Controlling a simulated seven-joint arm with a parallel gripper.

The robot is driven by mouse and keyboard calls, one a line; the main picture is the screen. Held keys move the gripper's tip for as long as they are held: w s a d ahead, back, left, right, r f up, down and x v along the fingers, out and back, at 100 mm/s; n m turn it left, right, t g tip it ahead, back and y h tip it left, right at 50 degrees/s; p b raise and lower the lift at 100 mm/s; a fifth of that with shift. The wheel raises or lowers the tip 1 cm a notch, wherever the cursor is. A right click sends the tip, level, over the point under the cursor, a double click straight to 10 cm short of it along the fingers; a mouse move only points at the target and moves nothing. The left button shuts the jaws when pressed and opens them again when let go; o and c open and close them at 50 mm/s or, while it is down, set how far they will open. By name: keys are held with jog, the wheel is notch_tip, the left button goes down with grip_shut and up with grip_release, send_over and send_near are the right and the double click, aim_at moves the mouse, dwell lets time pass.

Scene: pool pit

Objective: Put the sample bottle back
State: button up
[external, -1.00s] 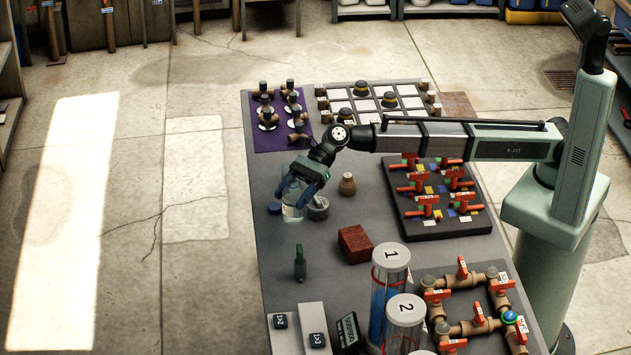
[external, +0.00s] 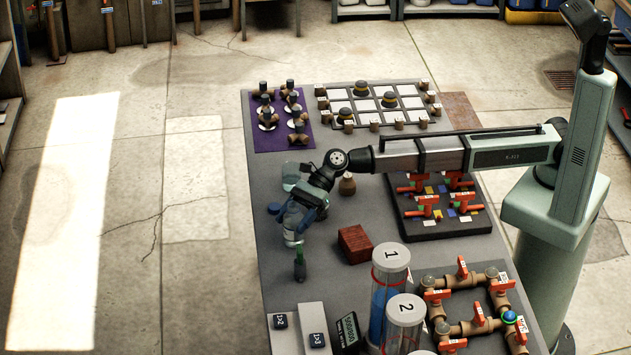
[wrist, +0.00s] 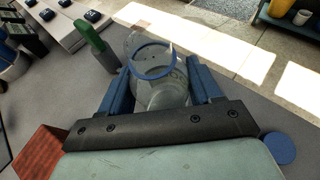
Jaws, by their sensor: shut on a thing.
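The sample bottle (wrist: 165,75) is clear, with a blue ring at its mouth. It sits between the two blue fingers of my gripper (wrist: 160,85) in the wrist view, and the fingers are shut on it. In the external view my gripper (external: 298,218) points down over the left part of the table, with the clear bottle (external: 292,239) showing below it. I cannot tell whether the bottle touches the table. A flat blue disc (external: 275,208), perhaps a cap, lies on the table to the left; it also shows in the wrist view (wrist: 280,148).
A green-topped upright object (external: 300,262) stands very close to the bottle; it also shows in the wrist view (wrist: 94,45). A red-brown block (external: 355,244) lies to the right. A brown jar (external: 347,185) stands behind.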

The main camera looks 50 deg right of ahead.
jog(key=o, duration=1.2)
jog(key=shift+f, duration=0.1)
jog(key=shift+c, duration=0.2)
jog(key=shift+d+r, duration=0.1)
jog(key=shift+r, duration=0.1)
jog(key=shift+v, duration=5.9)
